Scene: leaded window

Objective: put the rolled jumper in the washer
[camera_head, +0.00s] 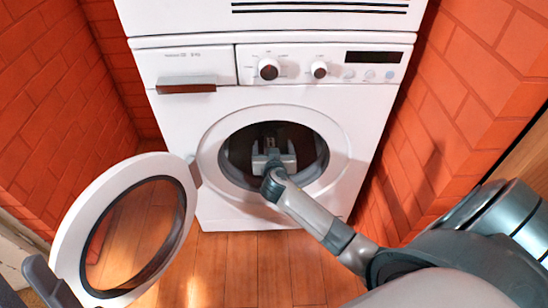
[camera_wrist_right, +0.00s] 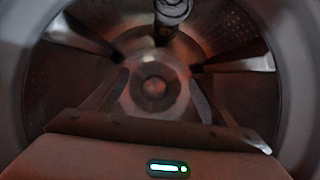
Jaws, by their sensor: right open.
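The white washer (camera_head: 165,120) stands ahead with its round door (camera_head: 70,228) swung open to the left. My right gripper (camera_head: 273,146) is inside the drum opening, its fingers spread apart. In the right wrist view the metal drum (camera_wrist_right: 225,25) surrounds the gripper, and nothing shows between the fingers. A grey, dark-banded, roll-like thing (camera_wrist_right: 172,10) shows at the top edge there, apart from the fingers. It may be the rolled jumper, but I cannot tell for sure. A dark grey part at the lower left of the head view may be my left gripper (camera_head: 50,284); its fingers are unclear.
The drum has raised paddles (camera_wrist_right: 236,62) on its wall. Orange brick walls (camera_head: 470,80) stand close on both sides. The wooden floor (camera_head: 245,265) in front of the washer is clear.

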